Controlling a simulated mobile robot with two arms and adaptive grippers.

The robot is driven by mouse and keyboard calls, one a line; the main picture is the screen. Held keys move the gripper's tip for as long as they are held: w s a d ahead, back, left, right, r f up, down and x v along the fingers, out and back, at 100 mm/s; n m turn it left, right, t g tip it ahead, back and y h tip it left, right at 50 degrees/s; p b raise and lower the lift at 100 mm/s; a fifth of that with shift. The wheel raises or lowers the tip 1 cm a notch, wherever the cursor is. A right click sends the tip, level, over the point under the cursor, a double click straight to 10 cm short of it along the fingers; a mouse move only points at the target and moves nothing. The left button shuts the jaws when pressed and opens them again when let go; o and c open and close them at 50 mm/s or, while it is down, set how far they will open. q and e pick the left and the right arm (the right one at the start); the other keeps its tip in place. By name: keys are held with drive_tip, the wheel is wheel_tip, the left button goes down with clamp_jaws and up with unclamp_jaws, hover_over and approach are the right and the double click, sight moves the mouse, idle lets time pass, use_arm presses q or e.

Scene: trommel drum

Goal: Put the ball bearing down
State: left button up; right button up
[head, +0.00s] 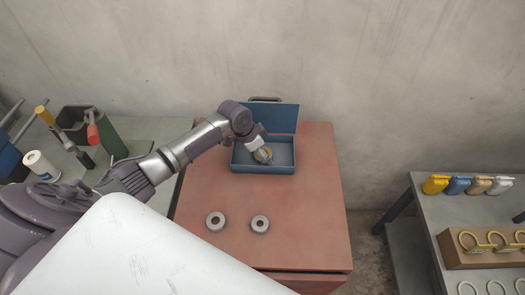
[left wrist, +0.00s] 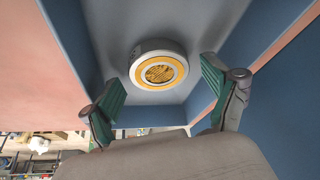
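The ball bearing (head: 264,156), a grey ring with a yellow inner band, is in the open blue metal box on the red cabinet top. In the left wrist view the bearing (left wrist: 158,66) appears to lie on the box floor, face toward the camera. My left gripper (head: 258,147) reaches down into the box above it. Its green-padded fingers (left wrist: 163,75) are spread apart, with a gap on each side of the bearing. The blue box (head: 263,170) has its lid raised at the back. My right gripper is not in view.
Two grey rings (head: 216,221) (head: 260,223) lie on the red cabinet top (head: 315,200) in front of the box. A grey bench with tools and a white roll (head: 41,166) stands at left. A shelf with padlocks (head: 435,185) is at right, across a gap.

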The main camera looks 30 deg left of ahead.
use_arm(q)
drive_tip(key=shift+r, duration=0.15)
drive_tip(key=shift+s+a+r, duration=0.1)
drive_tip(key=shift+r, duration=0.15)
drive_tip(key=b+v, duration=0.1)
drive_tip(key=v, duration=1)
drive_tip(key=shift+r, duration=0.25)
